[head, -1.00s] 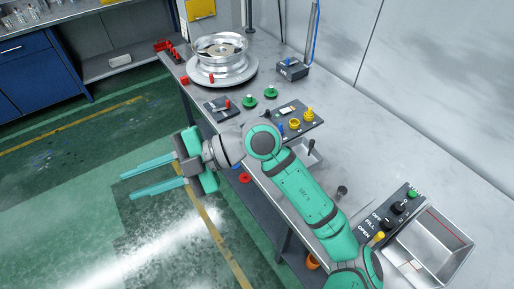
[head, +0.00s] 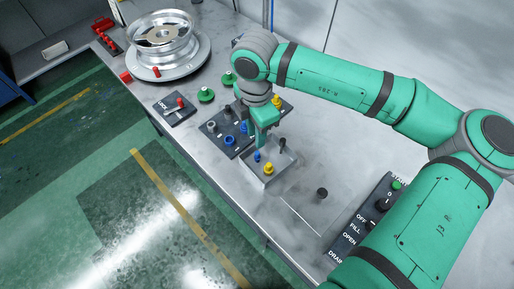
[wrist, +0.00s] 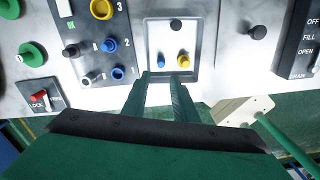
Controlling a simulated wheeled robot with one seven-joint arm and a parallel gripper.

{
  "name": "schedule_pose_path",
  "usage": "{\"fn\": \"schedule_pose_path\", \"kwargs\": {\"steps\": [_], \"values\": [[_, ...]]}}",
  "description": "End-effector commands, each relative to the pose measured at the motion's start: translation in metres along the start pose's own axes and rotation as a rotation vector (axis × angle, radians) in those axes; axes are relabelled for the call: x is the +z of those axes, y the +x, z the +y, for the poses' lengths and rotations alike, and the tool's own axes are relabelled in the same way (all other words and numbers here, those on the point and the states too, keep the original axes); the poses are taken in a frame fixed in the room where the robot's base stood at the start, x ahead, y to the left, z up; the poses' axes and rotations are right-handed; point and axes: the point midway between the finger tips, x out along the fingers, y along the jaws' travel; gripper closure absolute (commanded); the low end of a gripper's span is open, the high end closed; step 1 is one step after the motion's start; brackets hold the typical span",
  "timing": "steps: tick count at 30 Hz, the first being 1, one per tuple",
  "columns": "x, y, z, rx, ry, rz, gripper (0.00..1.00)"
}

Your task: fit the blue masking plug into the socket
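The blue masking plug (head: 257,156) stands in a shallow metal tray (head: 245,171); it also shows in the wrist view (wrist: 161,60). A yellow plug (wrist: 183,61) is beside it on the right. My gripper (wrist: 162,77) is open and empty, its fingertips close to the tray's near edge, with the blue plug just beyond the gap between them. In the head view my gripper (head: 262,142) hangs over the tray and partly hides it. The socket panel (head: 218,139) is left of the tray. It carries a blue-ringed socket (wrist: 108,45) by the mark 2.
The panel also has a yellow ring (wrist: 101,8) and dark posts. A dark post (wrist: 175,25) rises at the tray's far side. A lock lever box (head: 175,108), green knobs and a wheel on a turntable (head: 163,40) are leftward. A control box (head: 352,225) is rightward.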

Motion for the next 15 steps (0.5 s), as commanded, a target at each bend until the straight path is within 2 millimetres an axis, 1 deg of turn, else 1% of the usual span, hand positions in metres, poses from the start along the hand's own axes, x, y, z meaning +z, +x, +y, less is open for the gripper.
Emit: {"fn": "schedule_pose_path", "kwargs": {"steps": [6, 9, 15], "values": [[0.0, 0.032, -0.001, -0.002, 0.001, 0.002, 0.74], [-0.001, 0.044, 0.0, -0.001, 0.0, 0.003, 0.74], [0.0, 0.055, -0.001, 0.0, -0.001, 0.002, 0.74]]}}
